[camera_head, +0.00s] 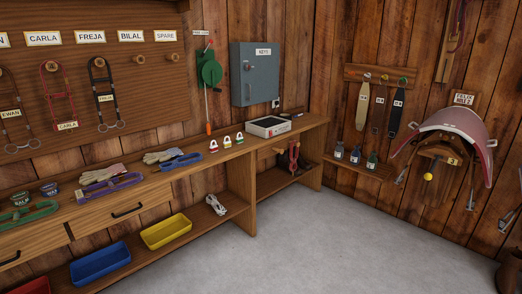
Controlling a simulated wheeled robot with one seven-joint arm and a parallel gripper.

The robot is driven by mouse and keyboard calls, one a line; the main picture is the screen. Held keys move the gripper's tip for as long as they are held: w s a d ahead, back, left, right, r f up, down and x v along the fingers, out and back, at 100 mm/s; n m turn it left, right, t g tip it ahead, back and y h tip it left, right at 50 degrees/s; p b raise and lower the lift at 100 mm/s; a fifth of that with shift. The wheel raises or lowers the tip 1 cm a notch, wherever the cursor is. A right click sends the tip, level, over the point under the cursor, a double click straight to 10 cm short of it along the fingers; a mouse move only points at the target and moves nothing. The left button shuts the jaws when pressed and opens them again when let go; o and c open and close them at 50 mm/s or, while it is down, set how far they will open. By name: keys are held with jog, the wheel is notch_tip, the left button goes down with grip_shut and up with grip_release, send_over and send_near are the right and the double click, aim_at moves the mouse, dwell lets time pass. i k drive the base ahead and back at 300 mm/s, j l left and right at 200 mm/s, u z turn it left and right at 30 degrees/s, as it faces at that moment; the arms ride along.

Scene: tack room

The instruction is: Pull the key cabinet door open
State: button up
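The key cabinet (255,74) is a grey-blue metal box on the wooden wall, above the right end of the long counter. Its door (262,80) faces me and looks closed. A white label reading KEYS is near the top of the door. A small dark knob or lock shows near the door's left edge. A small pale tag or item hangs at the cabinet's lower right corner. My gripper is not in the view.
A white box (268,126) and several padlocks (227,142) stand on the counter (200,165) below the cabinet. A green reel (209,72) hangs left of the cabinet. The grey floor (320,240) in front is clear.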

aim_at(259, 84)
jog(key=i+u, duration=0.1)
jog(key=i, duration=2.35)
